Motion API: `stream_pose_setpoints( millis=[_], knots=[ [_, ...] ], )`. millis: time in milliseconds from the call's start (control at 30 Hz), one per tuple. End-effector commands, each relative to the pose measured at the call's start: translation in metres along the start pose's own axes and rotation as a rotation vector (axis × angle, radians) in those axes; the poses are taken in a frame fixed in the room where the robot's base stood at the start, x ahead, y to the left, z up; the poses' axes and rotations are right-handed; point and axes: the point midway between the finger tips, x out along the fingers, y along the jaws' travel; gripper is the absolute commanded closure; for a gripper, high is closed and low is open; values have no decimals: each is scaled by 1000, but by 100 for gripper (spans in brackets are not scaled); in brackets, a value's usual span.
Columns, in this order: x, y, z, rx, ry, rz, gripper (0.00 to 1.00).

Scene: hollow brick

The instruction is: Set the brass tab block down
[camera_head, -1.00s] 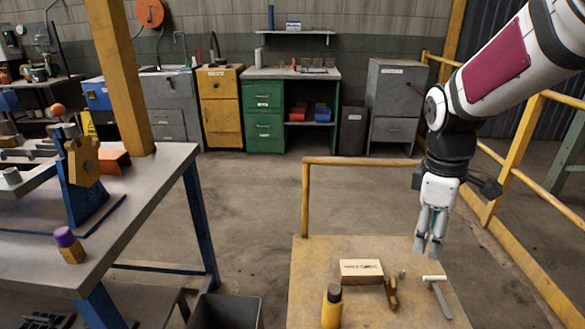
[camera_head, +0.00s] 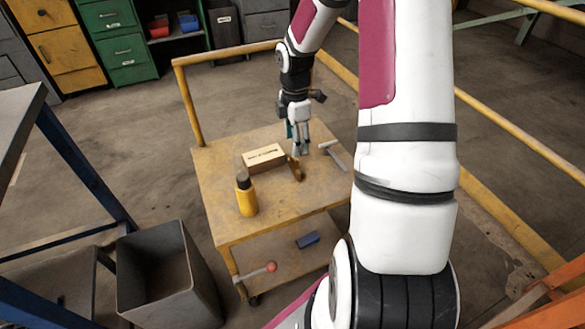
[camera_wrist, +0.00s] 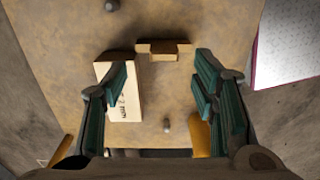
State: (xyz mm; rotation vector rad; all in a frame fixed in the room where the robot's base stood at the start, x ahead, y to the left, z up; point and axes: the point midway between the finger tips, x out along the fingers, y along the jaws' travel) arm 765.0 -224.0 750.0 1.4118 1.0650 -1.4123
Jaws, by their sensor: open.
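The brass tab block (camera_head: 295,170) rests on the top of the yellow cart (camera_head: 222,193), beside the right end of a tan labelled box (camera_head: 263,157). My gripper (camera_head: 301,150) hangs over the cart top close to the block. In the wrist view my gripper (camera_wrist: 161,85) is open, with nothing between its green-padded fingers. The left finger covers part of the tan box (camera_wrist: 127,97).
A yellow bottle with a dark cap (camera_head: 246,196) stands at the cart's near left. A T-shaped tool (camera_head: 333,153) lies at the right. A small grey peg (camera_wrist: 167,125) shows in the wrist view. A dark bin (camera_head: 165,270) stands left of the cart. Yellow rails border the cart.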

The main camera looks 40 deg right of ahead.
Motion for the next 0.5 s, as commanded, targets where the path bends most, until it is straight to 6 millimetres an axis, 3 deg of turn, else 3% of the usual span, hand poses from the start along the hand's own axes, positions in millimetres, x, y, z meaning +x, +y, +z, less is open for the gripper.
stream_pose_setpoints(
  millis=[33,367,500],
  knots=[
    [9,0,0,-1,0,-1,47],
    [29,-1,-1,1,0,0,47],
    [48,-4,-3,1,0,-2,47]
  ],
)
